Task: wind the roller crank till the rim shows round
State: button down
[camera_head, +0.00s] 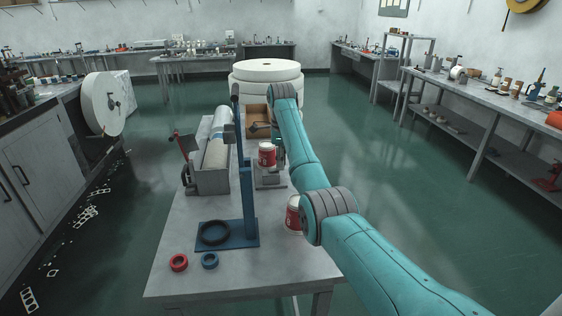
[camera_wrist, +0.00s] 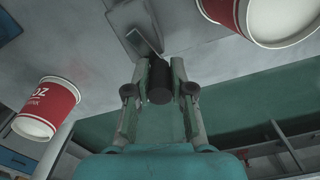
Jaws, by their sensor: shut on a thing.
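My gripper (camera_wrist: 159,72) is shut on a dark cylindrical crank knob (camera_wrist: 159,86) in the wrist view, one finger on each side. A grey crank arm (camera_wrist: 140,42) lies just beyond the knob. In the head view a red and white paper cup (camera_head: 267,156) stands upright on a small grey forming stand (camera_head: 270,180). The state of its rim is too small to judge. A second red and white cup (camera_head: 293,215) stands on the table, partly behind my arm. Two cups (camera_wrist: 268,18) (camera_wrist: 46,106) also show in the wrist view. The crank is hidden in the head view.
The green floor to the right is clear.

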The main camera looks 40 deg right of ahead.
jog(key=c, duration=1)
grip_release()
